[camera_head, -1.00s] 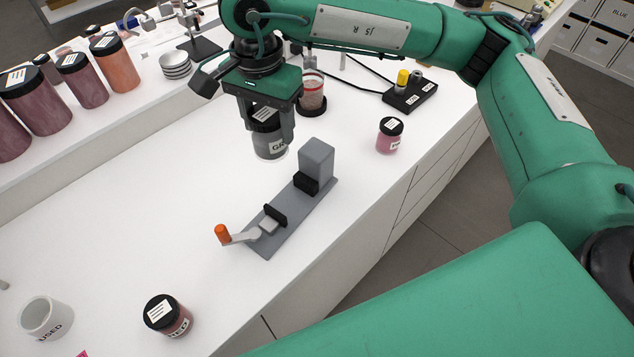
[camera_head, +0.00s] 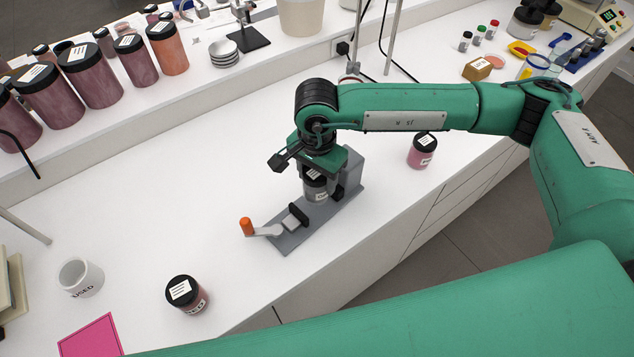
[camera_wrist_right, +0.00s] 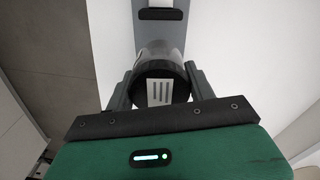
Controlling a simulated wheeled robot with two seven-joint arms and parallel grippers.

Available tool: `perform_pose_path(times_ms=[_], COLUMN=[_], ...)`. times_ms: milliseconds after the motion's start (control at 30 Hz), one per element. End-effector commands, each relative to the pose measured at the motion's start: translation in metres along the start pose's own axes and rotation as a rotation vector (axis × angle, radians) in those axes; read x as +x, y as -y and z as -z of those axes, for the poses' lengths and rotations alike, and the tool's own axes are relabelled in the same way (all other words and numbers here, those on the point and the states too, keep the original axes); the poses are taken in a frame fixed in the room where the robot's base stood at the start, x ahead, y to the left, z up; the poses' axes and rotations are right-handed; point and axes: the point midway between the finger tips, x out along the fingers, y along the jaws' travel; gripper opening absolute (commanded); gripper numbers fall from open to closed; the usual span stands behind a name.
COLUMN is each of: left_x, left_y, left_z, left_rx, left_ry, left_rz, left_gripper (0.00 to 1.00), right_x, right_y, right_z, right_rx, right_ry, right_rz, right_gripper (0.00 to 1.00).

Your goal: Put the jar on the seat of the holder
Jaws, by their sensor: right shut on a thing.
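The jar (camera_head: 317,190), grey with a black lid and a white label, is between the fingers of my right gripper (camera_head: 318,182). In the right wrist view the jar's black lid (camera_wrist_right: 158,88) shows between the two fingers (camera_wrist_right: 160,92), which are shut on it. The holder is a grey base plate (camera_head: 290,240) with a grey block, black pads and a crank with an orange knob (camera_head: 246,226). The jar is over the holder's plate, between its black pads. I cannot tell whether its bottom touches the seat. My left gripper is not in view.
A red-filled jar (camera_head: 187,294) and a white cup marked USED (camera_head: 80,277) stand at the front left. A pink jar (camera_head: 422,150) stands right of the holder. Large jars (camera_head: 88,75) line the back shelf. The white table left of the holder is clear.

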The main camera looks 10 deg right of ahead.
Motion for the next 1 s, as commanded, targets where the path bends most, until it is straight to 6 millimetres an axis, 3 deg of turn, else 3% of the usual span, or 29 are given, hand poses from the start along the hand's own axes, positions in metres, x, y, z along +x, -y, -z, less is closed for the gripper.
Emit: perform_pose_path(times_ms=[167,400,800,833,933,1000], left_x=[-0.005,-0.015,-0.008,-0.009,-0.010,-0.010], left_y=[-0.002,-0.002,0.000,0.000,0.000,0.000], left_z=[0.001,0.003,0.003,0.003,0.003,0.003], left_rx=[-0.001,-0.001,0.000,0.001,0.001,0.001], left_ry=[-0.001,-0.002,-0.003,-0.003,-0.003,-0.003], left_rz=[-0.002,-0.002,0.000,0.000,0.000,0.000], left_gripper=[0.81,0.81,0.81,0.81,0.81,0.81], right_x=[0.011,0.044,0.051,0.049,0.049,0.049], right_y=[0.000,0.000,0.000,0.000,0.000,0.000], right_z=[0.000,0.000,0.000,0.000,0.000,0.000], right_rx=[0.000,0.000,0.000,0.000,0.000,0.000], right_ry=[-0.001,0.000,-0.001,-0.001,-0.001,-0.001], right_rz=[-0.001,-0.001,0.001,0.001,0.000,0.000], right_gripper=[0.30,0.30,0.30,0.59,0.77,0.77])
